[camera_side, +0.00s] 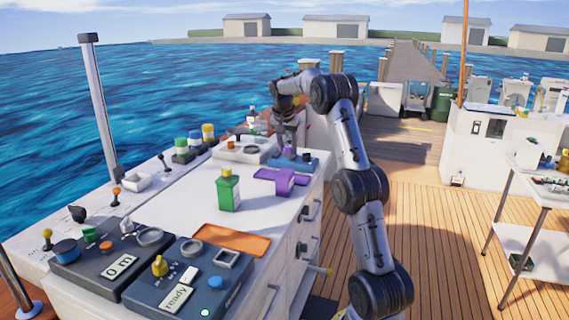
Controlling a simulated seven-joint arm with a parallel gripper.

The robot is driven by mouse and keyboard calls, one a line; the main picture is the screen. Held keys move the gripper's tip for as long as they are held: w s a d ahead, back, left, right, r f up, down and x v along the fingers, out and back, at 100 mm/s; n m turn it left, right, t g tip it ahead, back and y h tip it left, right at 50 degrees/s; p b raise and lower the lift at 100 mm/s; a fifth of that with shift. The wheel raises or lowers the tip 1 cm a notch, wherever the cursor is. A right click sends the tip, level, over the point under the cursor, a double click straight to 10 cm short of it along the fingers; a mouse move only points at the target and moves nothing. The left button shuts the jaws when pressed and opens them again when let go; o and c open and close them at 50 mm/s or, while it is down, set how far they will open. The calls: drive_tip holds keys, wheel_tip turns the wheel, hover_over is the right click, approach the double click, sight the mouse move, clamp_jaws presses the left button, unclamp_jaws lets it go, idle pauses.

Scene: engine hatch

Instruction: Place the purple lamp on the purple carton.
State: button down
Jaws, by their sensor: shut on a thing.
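My gripper (287,142) points down at the far end of the white cabinet top, shut on a small purple piece that looks like the purple lamp (288,151). The lamp is at or just above a blue box (298,162); I cannot tell whether it touches it. The fingers are small and dark here, and part of the lamp is hidden. The purple carton (285,181) is a small purple block nearer the camera, on or against a flat purple piece (265,175). Nothing is seen on top of it.
A green carton (228,193) with a yellow top stands upright left of the purple one. An orange flat piece (232,240) lies nearer the camera. Control boxes (180,278) fill the near end, and a grey box (245,150) stands left of my gripper. White cabinet top between is clear.

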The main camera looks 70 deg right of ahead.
drive_tip(key=d+f, duration=0.1)
drive_tip(key=w+d+f, duration=0.1)
drive_tip(key=w+f, duration=0.1)
drive_tip(key=f, duration=0.1)
drive_tip(key=shift+d, duration=0.4)
drive_tip(key=shift+d+f, duration=0.1)
drive_tip(key=shift+f, duration=1.6)
drive_tip(key=shift+f, duration=0.2)
drive_tip(key=shift+c, duration=2.3)
unclamp_jaws()
drive_tip(key=shift+r, duration=0.1)
